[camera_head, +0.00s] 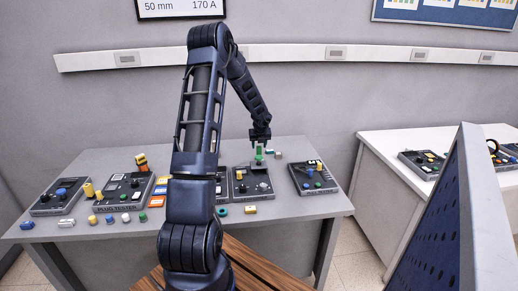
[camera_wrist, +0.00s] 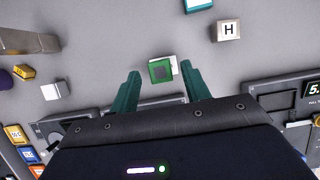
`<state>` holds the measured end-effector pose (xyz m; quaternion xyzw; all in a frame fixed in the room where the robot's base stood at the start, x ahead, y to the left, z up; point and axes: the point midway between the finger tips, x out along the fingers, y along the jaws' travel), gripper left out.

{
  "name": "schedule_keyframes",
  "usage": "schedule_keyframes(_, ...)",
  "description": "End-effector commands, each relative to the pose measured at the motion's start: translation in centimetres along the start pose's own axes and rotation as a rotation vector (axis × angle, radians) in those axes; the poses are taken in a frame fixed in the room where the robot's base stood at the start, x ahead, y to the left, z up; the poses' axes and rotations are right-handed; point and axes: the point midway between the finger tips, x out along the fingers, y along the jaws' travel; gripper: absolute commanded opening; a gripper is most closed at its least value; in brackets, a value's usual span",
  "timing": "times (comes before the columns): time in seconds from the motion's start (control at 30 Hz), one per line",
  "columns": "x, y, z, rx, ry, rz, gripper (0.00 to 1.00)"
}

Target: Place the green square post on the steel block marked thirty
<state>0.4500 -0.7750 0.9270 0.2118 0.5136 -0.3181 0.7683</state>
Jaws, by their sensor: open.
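The green square post (camera_wrist: 161,71) shows end-on in the wrist view, between and just beyond my fingertips. It also shows upright in the head view (camera_head: 259,150), right below my gripper (camera_head: 260,138). In the wrist view my gripper (camera_wrist: 160,82) is open, with a teal finger on each side of the post and gaps between. A pale surface shows beside the post's right edge; I cannot tell whether the post stands on it. I cannot make out a steel block marked thirty in either view.
A light block marked H (camera_wrist: 228,30) and a teal piece (camera_wrist: 197,4) lie on the grey table (camera_head: 292,150). A white block (camera_wrist: 56,90) and a metallic bar (camera_wrist: 22,41) are at left. Instrument boxes, including the plug tester (camera_head: 124,190), line the table.

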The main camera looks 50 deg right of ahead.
Motion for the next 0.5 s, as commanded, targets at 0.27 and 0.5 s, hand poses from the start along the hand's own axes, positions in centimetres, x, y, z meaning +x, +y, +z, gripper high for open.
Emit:
schedule_keyframes(0.27,-5.6,0.1,0.1,-0.001,-0.002,-0.001,0.47)
schedule_keyframes(0.5,-8.7,0.0,0.0,0.001,-0.002,-0.001,0.47)
